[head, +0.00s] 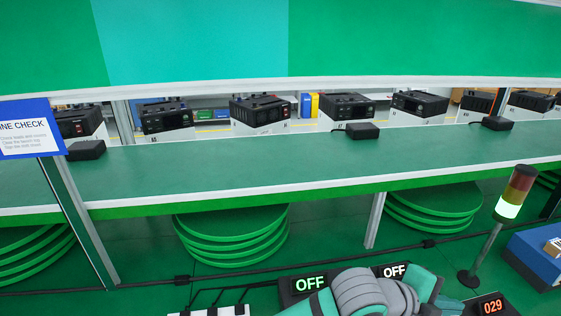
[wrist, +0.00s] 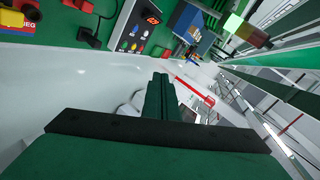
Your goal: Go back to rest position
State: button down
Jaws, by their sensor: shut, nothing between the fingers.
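My gripper (wrist: 160,82) shows in the wrist view as two dark green fingers close together, shut with nothing between them. A wide dark bar and green body of my gripper fill the bottom of that view. The fingers point over a smooth white curved surface (wrist: 75,75) and touch no object that I can see. In the head view, grey and teal parts of my arm show at the bottom edge; I cannot make out the fingertips there.
A green bench (head: 300,160) with small black boxes (head: 362,131) crosses the head view. A signal lamp (head: 515,192), lit green, stands at the right, near a blue box (head: 540,255). OFF signs (head: 309,285) lie beside my arm. The wrist view shows a button panel (wrist: 138,40).

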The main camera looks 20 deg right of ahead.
jog(key=w+a+r+n+t+h, duration=0.3)
jog(key=w+r+n+t+h, duration=0.45)
jog(key=w+r+n, duration=0.35)
jog(key=w+a+f+n+t+y, duration=0.3)
jog(key=a+f+n+t, duration=0.25)
jog(key=a+n, duration=0.2)
jog(key=w+a+f+n+t+y, duration=0.3)
jog(key=a+f+n+t+y, duration=0.15)
jog(key=a+n+t, duration=0.35)
jog(key=s+a+f+n+y, duration=0.4)
jog(key=a+f+y, duration=0.1)
jog(key=a+f, duration=0.25)
jog(key=s+a+f+n+y, duration=0.35)
jog(key=a+f, duration=0.25)
jog(key=f, duration=0.3)
jog(key=s+a+f+g+y, duration=0.1)
jog(key=s+a+f+y, duration=0.1)
jog(key=s+a, duration=0.5)
jog(key=s+a+f+g+y, duration=0.2)
jog(key=s+a+f, duration=0.3)
jog(key=s, duration=0.5)
jog(key=shift+s+a+f, duration=0.15)
jog(key=shift+s+a, duration=0.2)
jog(key=shift+a, duration=0.7)
